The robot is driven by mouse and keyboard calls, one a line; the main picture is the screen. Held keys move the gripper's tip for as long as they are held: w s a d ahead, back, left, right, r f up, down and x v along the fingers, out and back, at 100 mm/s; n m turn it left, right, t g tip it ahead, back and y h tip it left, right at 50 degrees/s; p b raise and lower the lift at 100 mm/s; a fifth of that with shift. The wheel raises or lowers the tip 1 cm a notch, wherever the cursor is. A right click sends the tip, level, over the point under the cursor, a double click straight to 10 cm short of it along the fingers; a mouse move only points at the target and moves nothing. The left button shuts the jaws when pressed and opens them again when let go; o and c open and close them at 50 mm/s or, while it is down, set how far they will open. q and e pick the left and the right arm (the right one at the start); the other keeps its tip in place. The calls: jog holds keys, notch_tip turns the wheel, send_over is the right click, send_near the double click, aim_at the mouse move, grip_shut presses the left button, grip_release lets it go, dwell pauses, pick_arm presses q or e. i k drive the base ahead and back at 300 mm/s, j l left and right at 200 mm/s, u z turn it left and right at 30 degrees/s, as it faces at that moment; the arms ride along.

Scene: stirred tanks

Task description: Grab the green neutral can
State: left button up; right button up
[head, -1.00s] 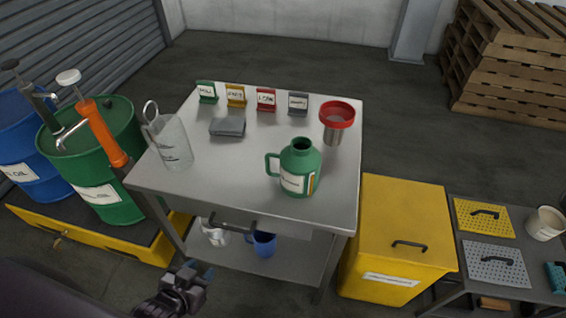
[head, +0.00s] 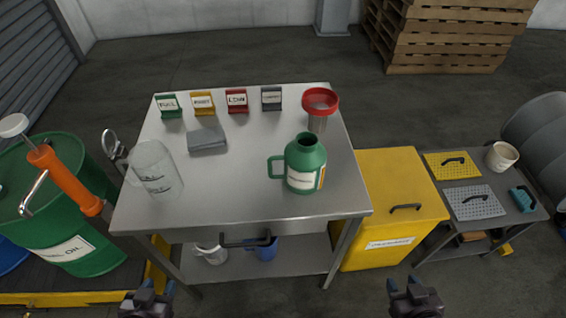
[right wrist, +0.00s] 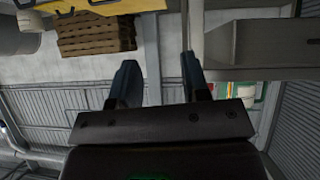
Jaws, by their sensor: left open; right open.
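The green can (head: 305,165) stands upright on the right part of the steel table, with its handle to the left, an open dark mouth on top and a white label on its front. My left gripper (head: 150,290) is low at the bottom edge of the head view, in front of the table, open and empty. My right gripper (head: 414,288) is at the bottom right, open and empty, well apart from the can. In the right wrist view its two fingers (right wrist: 160,80) are spread with nothing between them.
On the table (head: 235,190) stand a clear jug (head: 155,170), a grey block (head: 207,140), a red-rimmed strainer (head: 320,101) and several small signs (head: 203,104). A yellow bin (head: 395,200) is right of the table. A green drum (head: 65,235) is at the left.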

aim_at(304, 158)
jog(key=j, duration=0.7)
jog(key=i+j, duration=0.1)
jog(key=j, duration=0.55)
